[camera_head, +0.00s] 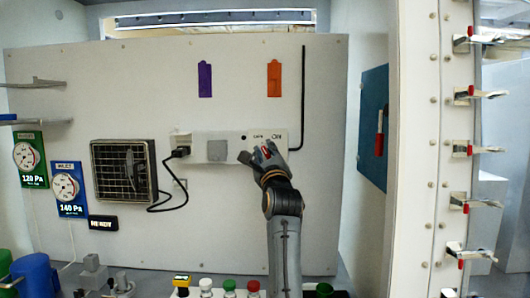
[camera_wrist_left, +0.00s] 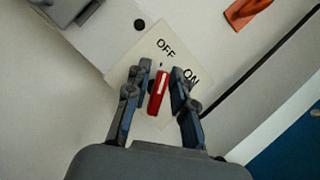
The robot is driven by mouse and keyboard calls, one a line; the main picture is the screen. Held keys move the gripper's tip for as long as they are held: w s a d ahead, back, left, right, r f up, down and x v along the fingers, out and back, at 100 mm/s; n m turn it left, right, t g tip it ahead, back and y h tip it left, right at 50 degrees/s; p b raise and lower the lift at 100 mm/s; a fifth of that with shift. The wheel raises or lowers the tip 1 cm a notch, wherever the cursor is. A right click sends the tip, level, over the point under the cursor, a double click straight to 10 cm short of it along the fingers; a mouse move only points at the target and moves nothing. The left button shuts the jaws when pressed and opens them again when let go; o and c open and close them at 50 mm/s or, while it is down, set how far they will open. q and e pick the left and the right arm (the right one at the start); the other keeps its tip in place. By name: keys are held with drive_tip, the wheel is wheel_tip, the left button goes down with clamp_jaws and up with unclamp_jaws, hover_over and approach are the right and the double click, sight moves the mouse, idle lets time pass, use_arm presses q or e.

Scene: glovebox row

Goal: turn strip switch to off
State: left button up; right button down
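The strip switch is a red lever with a pale stripe (camera_wrist_left: 158,92) on a cream plate (camera_wrist_left: 143,58) marked OFF and ON. In the left wrist view, my left gripper (camera_wrist_left: 160,75) is open, with one finger on each side of the lever. The lever points toward the OFF side; I cannot tell whether a finger touches it. In the head view, my left gripper (camera_head: 262,155) is at the right end of the power strip (camera_head: 235,138) on the back wall and hides most of the switch. My right gripper is not in view.
A black plug (camera_head: 180,152) with a cable sits at the strip's left end, running to a square fan or heater (camera_head: 124,170). Purple (camera_head: 205,80) and orange (camera_head: 275,79) tags hang above. A blue panel with a red handle (camera_head: 374,128) is on the right wall.

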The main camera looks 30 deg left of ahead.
use_arm(q)
drive_tip(key=shift+d, duration=0.1)
drive_tip(key=shift+s+d+f, duration=0.25)
drive_tip(key=shift+s, duration=0.05)
drive_tip(key=v, duration=0.6)
drive_tip(key=shift+s, duration=0.2)
drive_tip(key=shift+d+f, duration=0.1)
drive_tip(key=shift+d, duration=0.05)
idle(0.5)
